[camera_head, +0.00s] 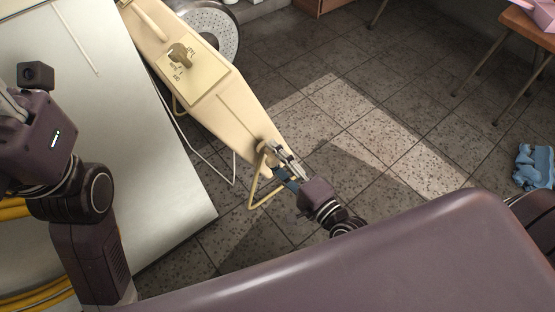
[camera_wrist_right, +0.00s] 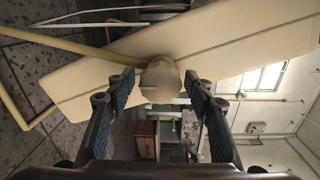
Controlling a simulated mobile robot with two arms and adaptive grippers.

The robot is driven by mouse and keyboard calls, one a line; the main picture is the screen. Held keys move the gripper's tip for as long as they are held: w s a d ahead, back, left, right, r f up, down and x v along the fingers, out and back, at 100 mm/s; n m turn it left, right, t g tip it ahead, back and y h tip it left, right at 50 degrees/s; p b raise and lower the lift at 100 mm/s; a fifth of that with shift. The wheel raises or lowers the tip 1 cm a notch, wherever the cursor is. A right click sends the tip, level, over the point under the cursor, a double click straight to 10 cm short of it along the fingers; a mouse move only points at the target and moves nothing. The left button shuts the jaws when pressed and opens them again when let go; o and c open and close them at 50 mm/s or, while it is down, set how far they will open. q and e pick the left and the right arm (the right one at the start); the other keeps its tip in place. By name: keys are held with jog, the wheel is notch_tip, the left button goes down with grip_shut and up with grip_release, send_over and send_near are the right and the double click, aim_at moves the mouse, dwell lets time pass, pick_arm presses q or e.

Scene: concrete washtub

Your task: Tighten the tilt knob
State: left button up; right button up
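A pale, rounded knob (camera_wrist_right: 160,78) shows in the right wrist view against a long cream board (camera_wrist_right: 230,50). My right gripper (camera_wrist_right: 160,92) is open, with one dark finger on each side of the knob. Gaps show between fingers and knob. In the head view my right gripper (camera_head: 276,164) is at the near, narrow end of the cream board (camera_head: 238,118), and the knob there is hard to make out. A brownish dial (camera_head: 180,54) sits farther up on a marked plate. My left gripper (camera_head: 15,100) is partly cut off at the left edge.
A white panel (camera_head: 150,165) lies left of the board. A bent cream tube (camera_head: 262,190) is close to my right gripper. The tiled floor (camera_head: 400,120) is mostly clear.

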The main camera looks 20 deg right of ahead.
jog(key=v, duration=0.7)
jog(key=shift+p, duration=0.3)
jog(key=shift+f, duration=0.1)
dwell(0.5)
